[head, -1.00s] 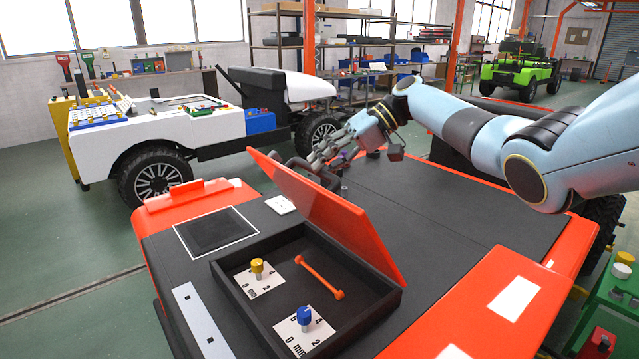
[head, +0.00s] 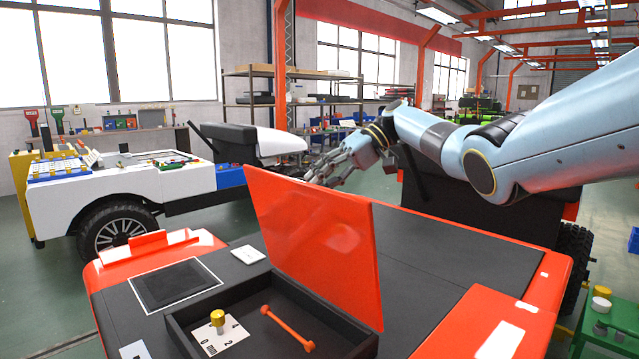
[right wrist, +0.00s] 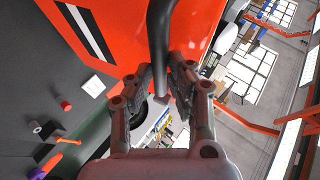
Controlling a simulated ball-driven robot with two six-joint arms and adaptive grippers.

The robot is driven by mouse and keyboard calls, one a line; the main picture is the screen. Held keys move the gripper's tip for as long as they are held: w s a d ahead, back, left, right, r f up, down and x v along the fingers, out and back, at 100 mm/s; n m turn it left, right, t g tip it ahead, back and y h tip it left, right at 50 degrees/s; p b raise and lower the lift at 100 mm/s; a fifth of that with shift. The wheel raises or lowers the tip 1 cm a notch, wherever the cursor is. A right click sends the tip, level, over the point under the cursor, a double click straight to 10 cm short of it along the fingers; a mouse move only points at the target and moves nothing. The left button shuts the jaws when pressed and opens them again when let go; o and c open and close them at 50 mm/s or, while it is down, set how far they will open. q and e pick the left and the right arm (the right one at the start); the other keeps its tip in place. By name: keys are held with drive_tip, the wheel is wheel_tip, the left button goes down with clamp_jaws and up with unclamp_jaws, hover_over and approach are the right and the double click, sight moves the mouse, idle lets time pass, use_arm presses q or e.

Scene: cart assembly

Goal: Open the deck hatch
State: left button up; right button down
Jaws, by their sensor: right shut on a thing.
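The deck hatch (head: 315,250) is a flat orange-red lid, raised steeply along one side of the black compartment (head: 185,330) in the deck. My right gripper (head: 322,172) is behind the upper edge of the lid, its fingertips partly hidden by it. In the right wrist view, my right gripper (right wrist: 163,85) is shut on the hatch's dark curved handle (right wrist: 158,35), with the orange panel beside it. The compartment holds a yellow knob (head: 217,318) on a white card and an orange rod (head: 287,328). My left gripper is not in view.
A dark square panel (head: 172,284) and a white card (head: 248,254) lie on the deck beside the compartment. The dark deck (head: 450,255) right of the hatch is clear. A white cart (head: 130,185) stands behind at left. A green stand (head: 610,330) is at lower right.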

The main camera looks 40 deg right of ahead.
drive_tip(key=shift+s+d+f, duration=0.1)
drive_tip(key=shift+s+f, duration=0.05)
drive_tip(key=shift+f, duration=0.3)
drive_tip(key=shift+s+d+f, duration=0.1)
drive_tip(key=shift+s+f, duration=0.05)
drive_tip(key=shift+f, duration=0.3)
drive_tip(key=c, duration=1.7)
unclamp_jaws()
drive_tip(key=o, duration=0.5)
drive_tip(key=shift+w+d+f, duration=0.1)
drive_tip(key=shift+w+d, duration=0.1)
drive_tip(key=shift+c, duration=0.2)
drive_tip(key=shift+a, duration=0.1)
drive_tip(key=v, duration=1.2)
drive_tip(key=shift+r, duration=0.25)
drive_tip(key=shift+w+a, duration=0.1)
